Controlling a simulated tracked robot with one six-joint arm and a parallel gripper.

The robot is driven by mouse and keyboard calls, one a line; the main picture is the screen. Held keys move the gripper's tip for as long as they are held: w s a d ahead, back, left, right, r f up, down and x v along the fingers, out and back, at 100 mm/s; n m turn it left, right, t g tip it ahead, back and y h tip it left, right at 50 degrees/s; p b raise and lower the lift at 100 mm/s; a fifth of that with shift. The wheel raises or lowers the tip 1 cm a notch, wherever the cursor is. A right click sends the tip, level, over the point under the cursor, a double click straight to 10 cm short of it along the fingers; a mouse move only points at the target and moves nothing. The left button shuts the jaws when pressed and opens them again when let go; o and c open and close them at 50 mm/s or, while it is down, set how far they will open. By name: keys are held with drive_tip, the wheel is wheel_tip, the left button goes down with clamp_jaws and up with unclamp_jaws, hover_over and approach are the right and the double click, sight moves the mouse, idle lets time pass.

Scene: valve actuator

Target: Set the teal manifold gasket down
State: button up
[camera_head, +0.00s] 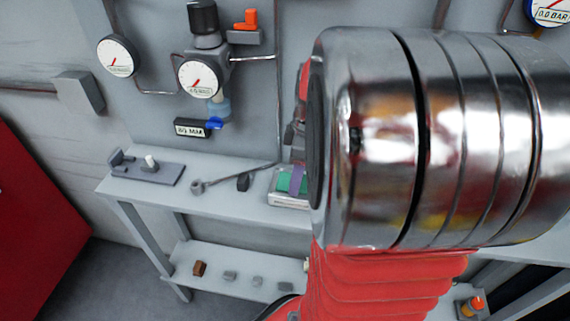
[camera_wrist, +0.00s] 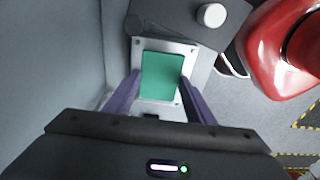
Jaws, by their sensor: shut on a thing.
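The teal manifold gasket (camera_wrist: 162,75) is a flat rectangular piece between the two purple fingers of my gripper (camera_wrist: 159,80) in the wrist view. The fingers are shut on its left and right sides. It is over a pale metal plate or tray (camera_wrist: 190,52) with corner holes. I cannot tell whether it touches the plate. In the head view the gasket (camera_head: 284,181) shows partly behind a purple finger of my gripper (camera_head: 297,179), at the pale tray (camera_head: 288,201) on the grey bench. My arm hides the area to the right.
The grey bench (camera_head: 230,207) holds a plate with a white peg (camera_head: 150,162), a wrench-like tool (camera_head: 225,180) and a small dark piece (camera_head: 243,182). Gauges and a valve assembly (camera_head: 208,75) are on the wall behind. A lower shelf (camera_head: 240,285) holds several small blocks.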

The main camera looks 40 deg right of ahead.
drive_tip(key=shift+s+f, duration=0.1)
drive_tip(key=shift+f, duration=0.35)
drive_tip(key=o, duration=1.1)
drive_tip(key=shift+a+f, duration=0.1)
drive_tip(key=shift+f, duration=0.05)
drive_tip(key=r, duration=0.8)
drive_tip(key=s+d+r, duration=0.1)
drive_tip(key=r, duration=0.4)
drive_tip(key=shift+d, duration=0.1)
drive_tip(key=shift+s+a+f+m+t+h, duration=0.15)
drive_tip(key=shift+s+a+f+m+t, duration=0.85)
drive_tip(key=shift+a, duration=3.1)
drive_tip(key=shift+w+a+f+m+t+h, duration=0.15)
drive_tip(key=shift+a+m+t, duration=0.4)
drive_tip(key=shift+a+m, duration=2.3)
drive_tip(key=shift+s+a+f+m+t+h, duration=0.15)
drive_tip(key=shift+s+a+f+t, duration=0.45)
drive_tip(key=shift+a, duration=4.75)
